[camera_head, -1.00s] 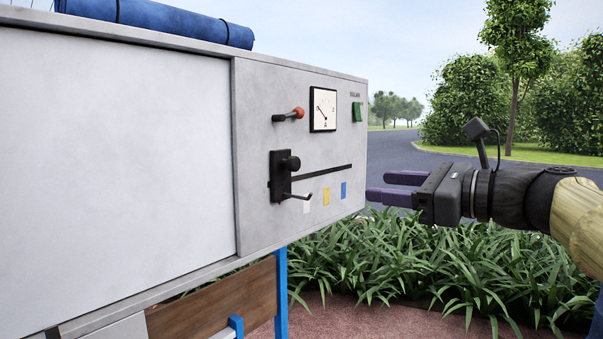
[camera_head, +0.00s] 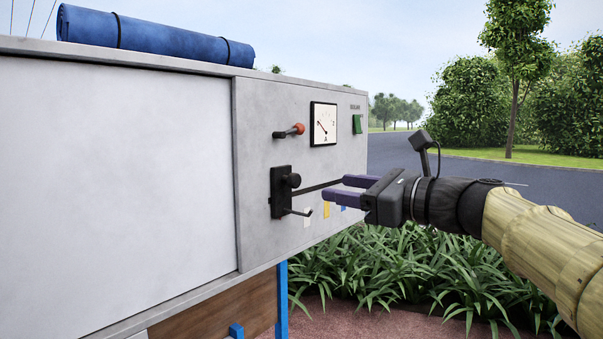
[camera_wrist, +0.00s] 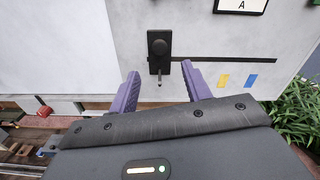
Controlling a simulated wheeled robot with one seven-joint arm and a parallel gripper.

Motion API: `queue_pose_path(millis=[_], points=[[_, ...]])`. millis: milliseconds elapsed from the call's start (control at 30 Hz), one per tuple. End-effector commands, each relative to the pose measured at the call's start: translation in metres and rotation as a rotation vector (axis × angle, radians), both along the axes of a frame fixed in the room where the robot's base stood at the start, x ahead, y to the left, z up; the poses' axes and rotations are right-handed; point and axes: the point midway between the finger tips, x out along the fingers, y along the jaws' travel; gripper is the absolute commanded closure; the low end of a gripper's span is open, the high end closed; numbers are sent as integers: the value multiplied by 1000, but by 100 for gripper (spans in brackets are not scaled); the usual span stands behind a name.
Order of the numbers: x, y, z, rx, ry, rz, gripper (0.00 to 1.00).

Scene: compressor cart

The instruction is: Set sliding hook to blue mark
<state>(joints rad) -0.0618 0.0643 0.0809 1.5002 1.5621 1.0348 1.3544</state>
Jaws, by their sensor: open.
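The black sliding hook (camera_head: 282,192) has a round knob on a plate and a peg sticking out below. It sits at the left end of a dark slot (camera_head: 322,186) in the grey panel.
A blue roll (camera_head: 155,32) lies on top of the cart. Plants (camera_head: 400,270) grow below and right of the panel.

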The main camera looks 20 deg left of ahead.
Motion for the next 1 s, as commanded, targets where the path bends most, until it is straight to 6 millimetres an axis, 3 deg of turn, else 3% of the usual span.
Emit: queue_pose_path(millis=[500, 900, 933, 1000], points=[[33, 81, 3, 0, 0, 2, 52], [36, 92, 0, -1, -1, 2, 52], [37, 92, 0, -1, -1, 2, 54], [37, 92, 0, -1, -1, 2, 67]])
